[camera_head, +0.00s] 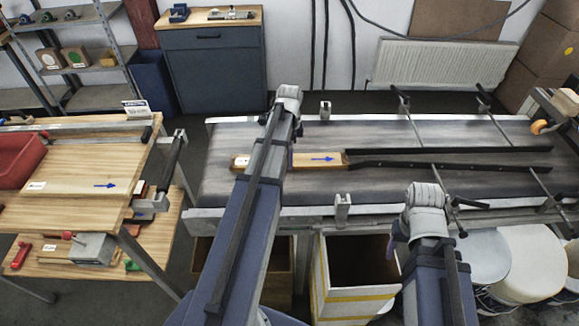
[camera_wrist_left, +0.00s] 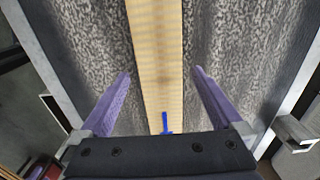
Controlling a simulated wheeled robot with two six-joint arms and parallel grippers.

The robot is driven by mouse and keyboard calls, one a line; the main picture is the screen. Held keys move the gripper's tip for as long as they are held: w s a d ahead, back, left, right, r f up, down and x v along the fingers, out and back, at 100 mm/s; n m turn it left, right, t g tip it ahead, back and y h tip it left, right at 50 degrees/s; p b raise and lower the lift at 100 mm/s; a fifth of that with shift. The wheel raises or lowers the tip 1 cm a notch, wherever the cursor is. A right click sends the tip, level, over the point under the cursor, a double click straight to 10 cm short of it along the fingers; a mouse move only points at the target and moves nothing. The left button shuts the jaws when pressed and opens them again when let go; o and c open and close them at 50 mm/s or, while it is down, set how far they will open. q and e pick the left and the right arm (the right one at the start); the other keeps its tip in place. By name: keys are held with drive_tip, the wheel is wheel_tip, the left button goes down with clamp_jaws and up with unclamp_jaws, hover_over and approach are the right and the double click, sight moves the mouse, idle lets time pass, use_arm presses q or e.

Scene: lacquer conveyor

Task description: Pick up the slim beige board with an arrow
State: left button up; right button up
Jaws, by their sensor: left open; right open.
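The slim beige board (camera_head: 318,160) with a blue arrow lies flat on the grey conveyor belt (camera_head: 225,135). My left arm crosses in front of its middle in the head view. In the left wrist view the board (camera_wrist_left: 157,60) runs lengthwise between the fingers, its blue arrow close to the gripper body. My left gripper (camera_wrist_left: 163,75) is open, with a finger on each side of the board and a gap to both; its height above the board is unclear. My right gripper (camera_head: 427,197) is at the conveyor's near edge, right of the board, its fingertips mostly hidden; it is open and holds nothing visible.
Dark guide rails (camera_head: 450,151) lie over the belt just right of the board. A wider wooden board (camera_head: 70,170) with a similar blue arrow lies on the left bench. A white bin (camera_head: 340,308) and round drums (camera_head: 530,265) stand before the conveyor. The belt's left end is clear.

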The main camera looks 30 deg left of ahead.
use_arm(q)
wheel_tip(320, 180, down, 2)
drive_tip(key=shift+f+b, duration=0.2)
drive_tip(key=shift+b, duration=0.55)
use_arm(e)
wheel_tip(320, 180, down, 2)
drive_tip(key=shift+f, duration=0.2)
use_arm(q)
clamp_jaws()
